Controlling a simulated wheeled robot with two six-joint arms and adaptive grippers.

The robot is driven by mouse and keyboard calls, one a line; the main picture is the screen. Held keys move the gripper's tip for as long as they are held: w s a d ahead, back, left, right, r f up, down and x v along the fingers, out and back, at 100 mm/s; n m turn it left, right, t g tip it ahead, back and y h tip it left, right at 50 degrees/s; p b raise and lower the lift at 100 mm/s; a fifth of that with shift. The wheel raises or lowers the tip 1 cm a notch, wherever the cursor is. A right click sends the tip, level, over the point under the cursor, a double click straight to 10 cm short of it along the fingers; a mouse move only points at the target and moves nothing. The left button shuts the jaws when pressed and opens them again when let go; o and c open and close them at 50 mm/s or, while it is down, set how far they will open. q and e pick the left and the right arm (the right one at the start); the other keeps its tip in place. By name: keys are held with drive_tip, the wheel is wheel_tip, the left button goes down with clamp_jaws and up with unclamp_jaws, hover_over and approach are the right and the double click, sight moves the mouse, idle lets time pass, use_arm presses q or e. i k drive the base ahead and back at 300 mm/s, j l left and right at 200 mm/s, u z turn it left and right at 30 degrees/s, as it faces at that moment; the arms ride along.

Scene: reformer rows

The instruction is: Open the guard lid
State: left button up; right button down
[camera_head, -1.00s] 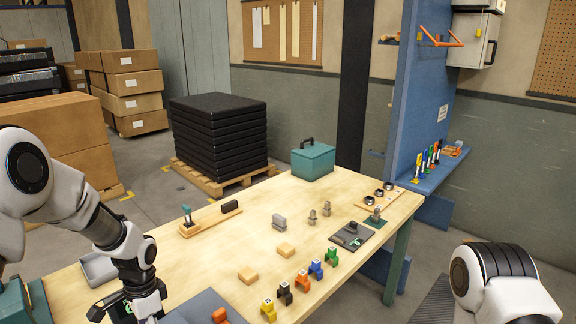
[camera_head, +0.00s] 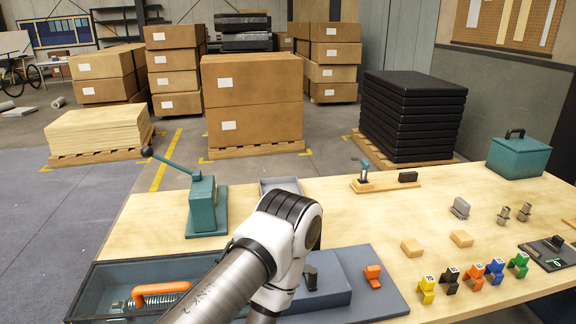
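A blue-grey fixture lies along the front of the table. An orange piece (camera_head: 373,276) stands on the plate right of the cover. My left arm crosses in front of the fixture with its white elbow over the table. Neither gripper shows now.
A green lever press (camera_head: 203,205) stands behind the trough, with a grey tray (camera_head: 279,186) beside it. Wooden blocks (camera_head: 412,247), several coloured numbered pieces (camera_head: 427,290) and a green toolbox (camera_head: 518,157) are on the right.

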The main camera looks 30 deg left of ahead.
sight(138, 293)
drive_tip(key=u, duration=1.05)
